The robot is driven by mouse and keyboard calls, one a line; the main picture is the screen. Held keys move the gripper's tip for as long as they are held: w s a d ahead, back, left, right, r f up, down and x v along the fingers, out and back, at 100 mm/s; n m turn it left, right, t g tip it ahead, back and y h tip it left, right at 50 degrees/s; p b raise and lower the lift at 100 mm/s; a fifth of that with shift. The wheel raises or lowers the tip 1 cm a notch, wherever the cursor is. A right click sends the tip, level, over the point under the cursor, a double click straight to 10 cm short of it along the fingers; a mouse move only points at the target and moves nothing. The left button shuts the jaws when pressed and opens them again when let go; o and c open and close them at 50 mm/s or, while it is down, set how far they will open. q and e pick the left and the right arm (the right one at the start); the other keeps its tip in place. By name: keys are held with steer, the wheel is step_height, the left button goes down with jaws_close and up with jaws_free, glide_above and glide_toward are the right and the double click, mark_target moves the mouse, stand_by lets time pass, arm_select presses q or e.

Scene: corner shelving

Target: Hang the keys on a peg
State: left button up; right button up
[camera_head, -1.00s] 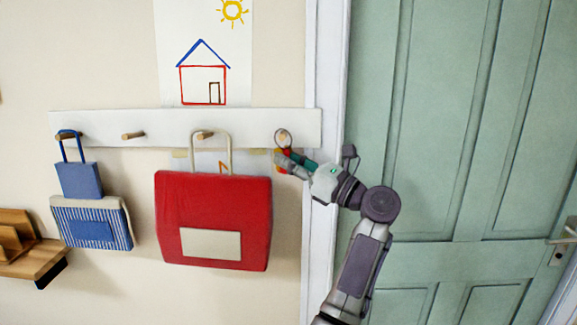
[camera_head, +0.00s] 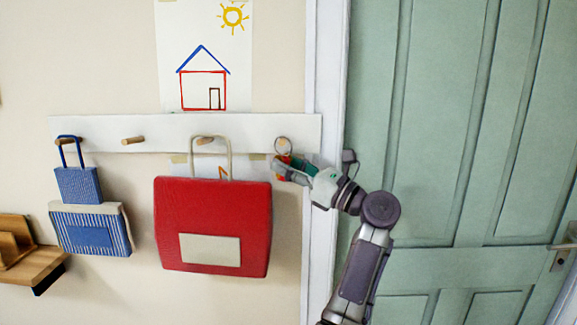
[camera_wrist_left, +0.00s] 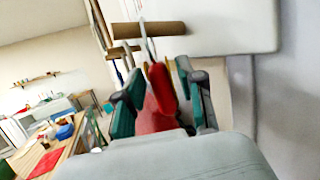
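The keys' metal ring (camera_head: 283,146) is at the rightmost wooden peg of the white rail and appears looped around it. In the left wrist view the thin ring crosses the peg (camera_wrist_left: 160,29), with a red tag (camera_wrist_left: 161,88) hanging below. My left gripper (camera_head: 279,167) is just under that peg, around the tag. In the left wrist view its fingers (camera_wrist_left: 158,92) stand apart, with gaps on both sides of the tag, so it looks open. The individual keys are hard to make out. My right gripper is not in view.
A red bag (camera_head: 213,215) hangs left of the gripper. A blue bag (camera_head: 78,184) and a striped bag (camera_head: 90,237) are at the far left. One peg (camera_head: 133,141) is bare. A green door (camera_head: 440,150) and white frame stand to the right.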

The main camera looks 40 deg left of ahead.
arm_select(q)
steer(key=shift+o, duration=0.3)
steer(key=v, duration=1.2)
